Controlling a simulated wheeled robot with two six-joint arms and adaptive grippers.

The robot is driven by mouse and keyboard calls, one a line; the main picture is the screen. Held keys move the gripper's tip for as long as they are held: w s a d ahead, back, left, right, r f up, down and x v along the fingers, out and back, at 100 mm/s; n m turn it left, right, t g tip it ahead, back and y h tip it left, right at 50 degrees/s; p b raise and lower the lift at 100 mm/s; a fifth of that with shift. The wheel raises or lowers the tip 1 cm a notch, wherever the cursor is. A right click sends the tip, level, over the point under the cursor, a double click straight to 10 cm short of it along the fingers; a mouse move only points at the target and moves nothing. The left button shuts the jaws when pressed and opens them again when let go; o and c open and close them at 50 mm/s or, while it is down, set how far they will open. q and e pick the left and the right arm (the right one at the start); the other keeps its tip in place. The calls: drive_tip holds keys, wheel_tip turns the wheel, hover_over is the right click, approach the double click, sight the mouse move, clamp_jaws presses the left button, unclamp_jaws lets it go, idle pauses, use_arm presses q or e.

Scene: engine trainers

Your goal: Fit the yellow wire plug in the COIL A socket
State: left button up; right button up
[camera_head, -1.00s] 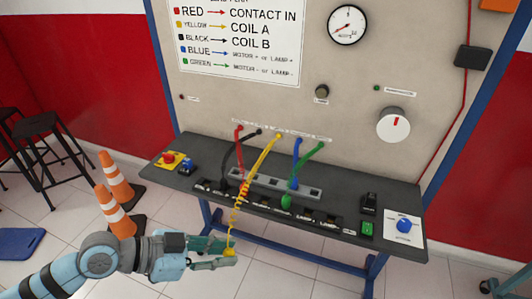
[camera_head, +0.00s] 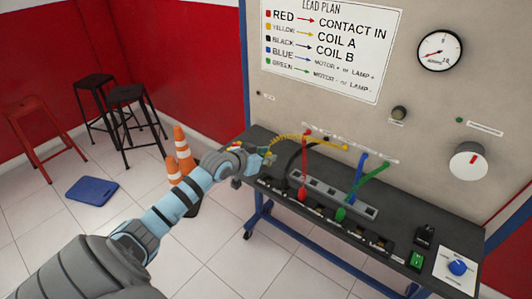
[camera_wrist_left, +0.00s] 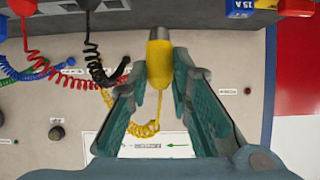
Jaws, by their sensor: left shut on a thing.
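My left gripper (camera_head: 264,160) is over the left end of the bench in the head view. It is shut on the yellow plug, which sits between the green finger pads (camera_wrist_left: 158,85) in the left wrist view. The yellow plug (camera_wrist_left: 159,58) has a grey tip pointing away from the gripper. Its coiled yellow wire (camera_head: 305,138) arcs to the panel behind the bench. The row of sockets (camera_head: 325,218) runs along the bench front; I cannot read the COIL A label. The lead plan (camera_head: 330,45) pairs yellow with COIL A. My right gripper is not in view.
In the wrist view the red (camera_wrist_left: 26,6) and black (camera_wrist_left: 88,5) plugs are near. Orange cones (camera_head: 181,150) stand left of the bench.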

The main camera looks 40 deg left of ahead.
use_arm(q)
drive_tip(key=b, duration=0.6)
hover_over(265, 182)
wheel_tip(265, 182, down, 5)
drive_tip(key=shift+w+f, duration=0.15)
drive_tip(key=shift+f, duration=0.05)
drive_tip(key=shift+f+p, duration=0.15)
drive_tip(key=shift+p, duration=0.2)
drive_tip(key=shift+p, duration=0.4)
drive_tip(key=shift+f+b, duration=0.55)
drive_tip(key=shift+f, duration=0.25)
drive_tip(key=o, duration=0.5)
drive_tip(key=shift+o, duration=1)
